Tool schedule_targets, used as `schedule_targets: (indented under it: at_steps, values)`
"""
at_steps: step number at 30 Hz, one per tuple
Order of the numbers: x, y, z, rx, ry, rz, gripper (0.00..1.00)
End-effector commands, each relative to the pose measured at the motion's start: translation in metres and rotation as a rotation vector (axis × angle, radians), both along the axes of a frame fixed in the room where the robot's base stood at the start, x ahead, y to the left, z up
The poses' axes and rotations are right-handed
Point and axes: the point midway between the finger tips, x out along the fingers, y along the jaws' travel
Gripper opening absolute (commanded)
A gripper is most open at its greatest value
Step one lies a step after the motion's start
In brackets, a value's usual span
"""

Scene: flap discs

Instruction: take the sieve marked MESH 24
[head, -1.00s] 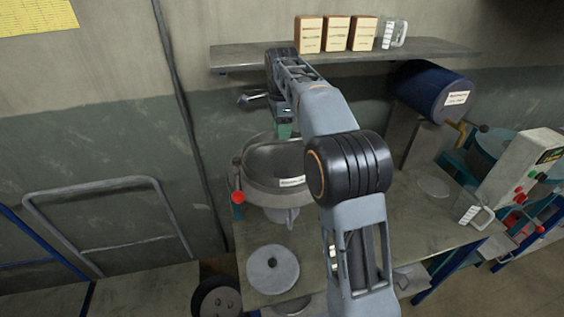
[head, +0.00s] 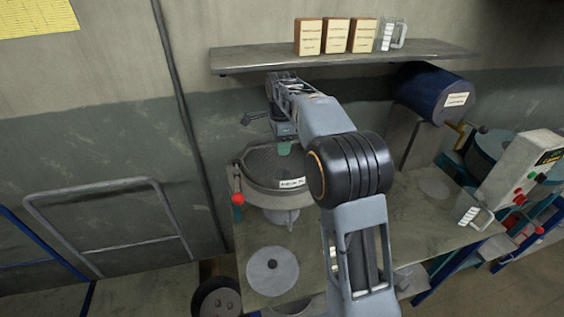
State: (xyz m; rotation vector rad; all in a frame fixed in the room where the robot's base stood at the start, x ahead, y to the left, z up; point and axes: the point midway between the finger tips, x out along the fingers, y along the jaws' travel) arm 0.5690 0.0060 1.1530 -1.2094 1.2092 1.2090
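A round metal sieve (head: 258,160) with a dark mesh face and a white front label (head: 292,183) sits on a stand on the bench, left of my arm. The label's writing is too small to read. My gripper (head: 283,149) hangs over the back right part of the sieve, with teal fingertips close to the mesh or rim. I cannot tell whether it touches the sieve. My forearm hides the sieve's right side, and the gap between the fingers does not show.
A red knob (head: 238,198) sticks out at the sieve's left. A grey disc (head: 272,270) lies on the bench (head: 410,228) in front. A shelf (head: 430,48) with several boxes and a jug is above. A blue drum (head: 430,92) and a control box (head: 525,170) stand right.

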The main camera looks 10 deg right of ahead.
Motion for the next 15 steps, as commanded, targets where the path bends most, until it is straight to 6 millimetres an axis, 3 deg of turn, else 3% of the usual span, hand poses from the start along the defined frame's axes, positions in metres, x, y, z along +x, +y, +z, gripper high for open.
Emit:
schedule_targets:
  at_steps: [15]
  values:
    - [0.0000,0.0000,-0.0047,0.000,0.000,0.000,0.39]
